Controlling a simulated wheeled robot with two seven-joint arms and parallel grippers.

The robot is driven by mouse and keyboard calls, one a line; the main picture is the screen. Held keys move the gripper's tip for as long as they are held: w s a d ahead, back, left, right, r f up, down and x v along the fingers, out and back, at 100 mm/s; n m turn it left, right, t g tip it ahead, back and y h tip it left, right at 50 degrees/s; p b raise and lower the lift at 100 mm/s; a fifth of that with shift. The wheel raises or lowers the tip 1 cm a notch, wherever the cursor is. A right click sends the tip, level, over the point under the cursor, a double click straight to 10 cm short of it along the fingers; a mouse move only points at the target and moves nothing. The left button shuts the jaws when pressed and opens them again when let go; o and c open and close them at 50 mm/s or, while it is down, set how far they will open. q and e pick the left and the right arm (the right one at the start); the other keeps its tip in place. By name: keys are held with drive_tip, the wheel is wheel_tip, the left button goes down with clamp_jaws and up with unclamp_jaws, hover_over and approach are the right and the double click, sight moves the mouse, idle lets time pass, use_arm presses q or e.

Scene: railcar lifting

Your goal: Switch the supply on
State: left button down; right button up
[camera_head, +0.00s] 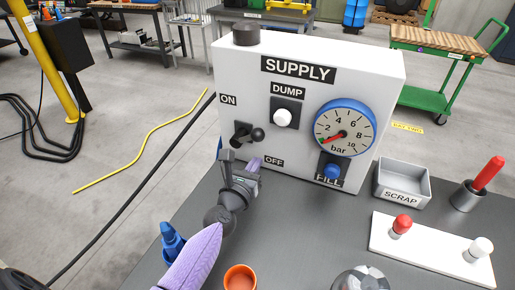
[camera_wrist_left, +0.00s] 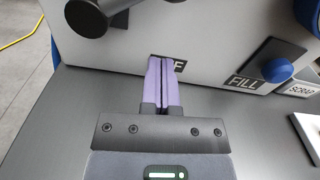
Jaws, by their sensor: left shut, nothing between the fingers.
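The white supply box (camera_head: 230,72) stands on the grey table, labelled SUPPLY. Its black lever (camera_head: 243,134) sits on the left of the front face, between the ON label (camera_head: 228,100) above and the OFF label (camera_head: 273,161) below. My left gripper (camera_head: 254,164) is shut and empty, just below the lever and beside the OFF label. In the left wrist view, the purple fingertips (camera_wrist_left: 161,64) cover part of the OFF label, and the lever (camera_wrist_left: 90,16) shows at upper left. I cannot tell whether the fingertips touch the box. My right gripper is not in view.
The box also has a white DUMP button (camera_head: 282,117), a blue-rimmed gauge (camera_head: 345,128) and a blue FILL knob (camera_head: 332,171). A SCRAP tray (camera_head: 402,184), a dark cup (camera_head: 466,197), a white plate (camera_head: 430,250) and an orange cup (camera_head: 240,279) stand on the table.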

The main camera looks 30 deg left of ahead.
sight(266, 146)
use_arm(q)
drive_tip(key=w, duration=0.2)
drive_tip(key=w+b, duration=0.1)
drive_tip(key=shift+w+a+f, duration=0.15)
drive_tip(key=shift+w, duration=0.25)
drive_tip(key=r+p, duration=0.1)
drive_tip(key=s+r+p, duration=0.1)
drive_tip(key=r+p, duration=0.2)
drive_tip(key=shift+s+a, duration=0.1)
drive_tip(key=shift+s, duration=0.2)
